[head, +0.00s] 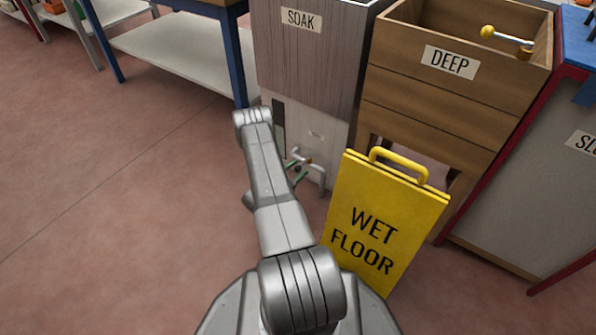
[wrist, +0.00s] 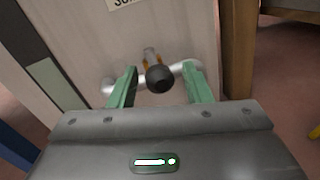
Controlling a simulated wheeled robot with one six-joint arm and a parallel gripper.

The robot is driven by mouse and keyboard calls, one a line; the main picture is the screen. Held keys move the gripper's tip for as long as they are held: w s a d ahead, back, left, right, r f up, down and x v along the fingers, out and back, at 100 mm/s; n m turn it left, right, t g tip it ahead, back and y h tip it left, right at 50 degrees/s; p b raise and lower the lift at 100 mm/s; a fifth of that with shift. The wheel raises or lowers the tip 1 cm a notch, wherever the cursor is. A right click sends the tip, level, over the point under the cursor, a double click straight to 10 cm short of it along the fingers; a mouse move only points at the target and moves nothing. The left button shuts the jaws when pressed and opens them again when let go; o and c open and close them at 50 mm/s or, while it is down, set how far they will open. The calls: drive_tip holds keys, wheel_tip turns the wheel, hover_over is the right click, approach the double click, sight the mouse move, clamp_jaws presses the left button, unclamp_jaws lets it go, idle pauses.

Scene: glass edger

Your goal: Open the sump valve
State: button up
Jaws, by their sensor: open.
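The sump valve is low on the front of the cabinet under the SOAK tub. In the wrist view I see its round black knob (wrist: 159,78), a brass body (wrist: 150,57) behind it and a pale grey pipe (wrist: 178,68) across. My gripper (wrist: 160,76) is open, with one green finger on each side of the knob and a gap to each. Whether the knob lies fully between the fingertips in depth, I cannot tell. In the head view the valve (head: 304,161) is small, and my green fingers show beside it, partly hidden by my arm.
The SOAK tub (head: 304,60) stands above the valve. A yellow WET FLOOR sign (head: 388,215) stands close to the right of my arm. The DEEP tub (head: 455,85) is behind it. A blue-legged table (head: 180,50) is at the left. The floor at left is clear.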

drive_tip(key=shift+w+d, duration=0.15)
drive_tip(key=shift+d, duration=0.05)
clamp_jaws()
drive_tip(key=shift+d, duration=0.1)
drive_tip(key=shift+s+d+n+t+y, duration=0.2)
drive_tip(key=shift+d+n+t+y, duration=0.25)
drive_tip(key=shift+n+t+y, duration=0.45)
drive_tip(key=shift+s+d+n+t+y, duration=0.15)
drive_tip(key=shift+d+n+t+y, duration=0.45)
drive_tip(key=shift+y, duration=0.65)
drive_tip(key=shift+s+d+n+t+y, duration=0.2)
drive_tip(key=shift+d+n+t+y, duration=0.25)
drive_tip(key=shift+n+y, duration=0.5)
drive_tip(key=shift+a, duration=0.1)
